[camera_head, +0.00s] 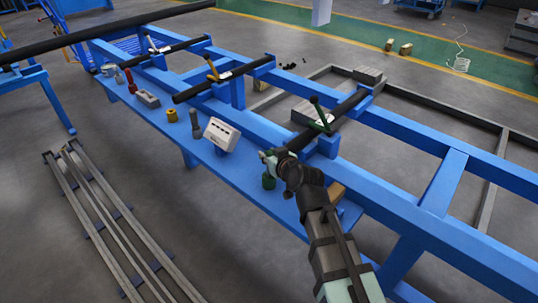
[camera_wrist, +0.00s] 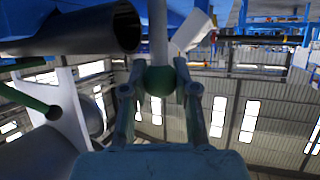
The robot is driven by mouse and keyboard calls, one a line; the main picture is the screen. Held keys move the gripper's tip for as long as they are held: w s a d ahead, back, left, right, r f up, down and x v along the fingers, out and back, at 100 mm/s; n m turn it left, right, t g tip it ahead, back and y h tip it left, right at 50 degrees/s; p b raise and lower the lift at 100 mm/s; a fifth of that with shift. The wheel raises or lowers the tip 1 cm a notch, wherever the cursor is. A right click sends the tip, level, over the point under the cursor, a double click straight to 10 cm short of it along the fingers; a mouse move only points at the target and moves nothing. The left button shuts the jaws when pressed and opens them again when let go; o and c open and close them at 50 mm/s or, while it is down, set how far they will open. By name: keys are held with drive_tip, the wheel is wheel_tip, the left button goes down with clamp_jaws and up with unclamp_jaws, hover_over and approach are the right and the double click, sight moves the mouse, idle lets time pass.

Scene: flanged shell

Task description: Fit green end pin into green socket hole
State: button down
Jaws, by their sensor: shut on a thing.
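My gripper (camera_wrist: 158,82) is shut on the green end pin (camera_wrist: 161,80). In the wrist view its round green end sits between both fingers, and a grey shaft (camera_wrist: 158,32) points up and away. In the head view my gripper (camera_head: 268,157) is above the blue shelf, left of and below a green lever (camera_head: 320,112) on a black bar; the held pin is too small to make out there. A green piece (camera_head: 268,181) shows just below my gripper. The green socket hole cannot be told for certain in either view.
The blue frame (camera_head: 410,202) runs beside my arm. The shelf carries a white box (camera_head: 221,134), a grey part (camera_head: 195,122), a yellow knob (camera_head: 172,115) and a grey block (camera_head: 147,99). In the wrist view a dark tube (camera_wrist: 80,32) and green rod (camera_wrist: 30,101) are at left.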

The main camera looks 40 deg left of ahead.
drive_tip(key=shift+f+b, duration=0.3)
drive_tip(key=shift+f, duration=0.1)
drive_tip(key=c, duration=0.8)
unclamp_jaws()
drive_tip(key=shift+d, duration=0.15)
drive_tip(key=v, duration=0.7)
drive_tip(key=shift+s, duration=0.1)
